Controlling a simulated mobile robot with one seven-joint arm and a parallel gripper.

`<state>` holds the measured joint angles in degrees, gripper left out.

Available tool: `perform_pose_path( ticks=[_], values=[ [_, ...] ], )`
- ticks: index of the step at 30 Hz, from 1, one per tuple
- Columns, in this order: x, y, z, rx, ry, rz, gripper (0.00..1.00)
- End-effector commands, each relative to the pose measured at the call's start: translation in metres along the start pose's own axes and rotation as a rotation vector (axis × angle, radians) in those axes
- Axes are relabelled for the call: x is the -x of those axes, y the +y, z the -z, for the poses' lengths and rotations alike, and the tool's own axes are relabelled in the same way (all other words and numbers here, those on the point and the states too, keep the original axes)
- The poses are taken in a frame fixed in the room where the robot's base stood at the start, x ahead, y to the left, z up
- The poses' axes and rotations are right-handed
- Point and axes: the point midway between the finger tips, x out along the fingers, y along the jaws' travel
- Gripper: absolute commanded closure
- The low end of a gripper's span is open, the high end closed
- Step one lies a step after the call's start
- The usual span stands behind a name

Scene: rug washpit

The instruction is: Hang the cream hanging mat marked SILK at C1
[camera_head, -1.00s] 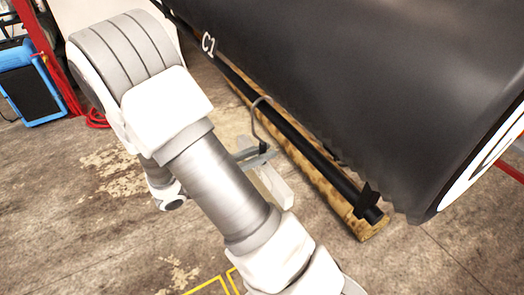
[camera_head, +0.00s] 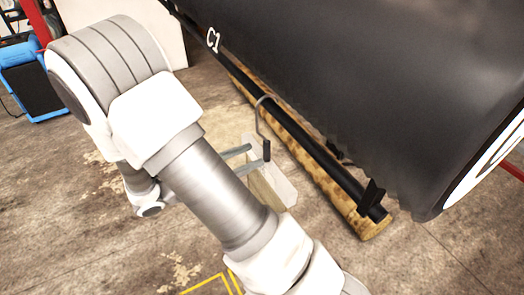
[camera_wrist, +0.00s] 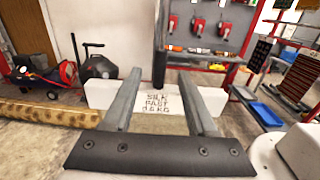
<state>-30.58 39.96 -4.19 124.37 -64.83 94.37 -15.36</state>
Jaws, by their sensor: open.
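The cream hanging mat (camera_head: 277,190) hangs below a grey wire hook (camera_head: 260,118) with a black grip (camera_head: 266,150).
A large dark roll (camera_head: 370,80) overhangs the bar at the right. A wooden beam (camera_head: 299,150) runs along the floor under the bar. The concrete floor left of the beam is mostly clear.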

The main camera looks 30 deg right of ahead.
Motion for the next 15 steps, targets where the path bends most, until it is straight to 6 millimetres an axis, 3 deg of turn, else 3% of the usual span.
perform_pose_path(
  ticks=[1,9,15],
  values=[
    [0.015,0.001,0.002,-0.001,0.002,-0.006,0.42],
    [0.08,0.001,0.001,-0.002,0.001,-0.004,0.42],
    [0.111,0.0,0.001,-0.001,0.0,-0.001,0.42]
  ],
)
